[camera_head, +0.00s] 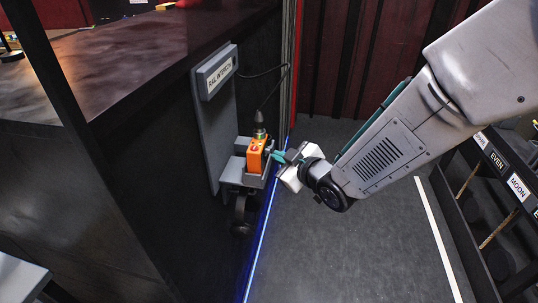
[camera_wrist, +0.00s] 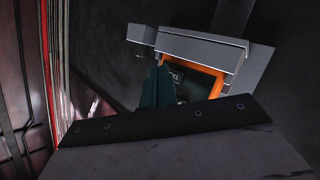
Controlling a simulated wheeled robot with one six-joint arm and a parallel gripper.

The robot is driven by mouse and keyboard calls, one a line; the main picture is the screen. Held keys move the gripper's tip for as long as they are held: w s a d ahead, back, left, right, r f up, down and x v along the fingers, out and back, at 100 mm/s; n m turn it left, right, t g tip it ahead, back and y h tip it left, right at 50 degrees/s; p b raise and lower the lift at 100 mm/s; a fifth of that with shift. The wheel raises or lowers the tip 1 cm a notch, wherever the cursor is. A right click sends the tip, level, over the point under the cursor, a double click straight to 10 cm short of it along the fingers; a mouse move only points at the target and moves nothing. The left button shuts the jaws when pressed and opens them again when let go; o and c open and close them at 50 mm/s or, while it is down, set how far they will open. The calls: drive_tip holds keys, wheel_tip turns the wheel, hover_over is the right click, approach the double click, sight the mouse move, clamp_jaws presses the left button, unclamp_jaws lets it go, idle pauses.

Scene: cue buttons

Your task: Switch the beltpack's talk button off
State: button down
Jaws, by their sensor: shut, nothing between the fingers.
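The beltpack (camera_head: 255,156) is a small orange box in a grey holder on a wall-mounted panel, with a dark cable connector on top. In the wrist view the beltpack (camera_wrist: 222,79) shows an orange rim around a dark face with partly readable lettering. My gripper (camera_head: 277,156) is shut and empty, its teal fingertips right beside the beltpack's right side. In the wrist view my gripper (camera_wrist: 157,88) covers the left part of the beltpack's face. I cannot tell whether the tips touch it. The talk button is not clearly visible, so its state cannot be told.
The grey panel (camera_head: 215,130) carries a sign (camera_head: 219,73) above the beltpack. A dark headset-like shape (camera_head: 242,212) hangs below the holder. A dark counter (camera_head: 120,60) stands at left, and a labelled rack (camera_head: 500,180) at right. The floor (camera_head: 350,250) between is clear.

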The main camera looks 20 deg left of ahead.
drive_tip(key=shift+d, duration=0.3)
drive_tip(key=w+d, duration=0.1)
drive_tip(key=d, duration=0.5)
drive_tip(key=shift+w, duration=0.25)
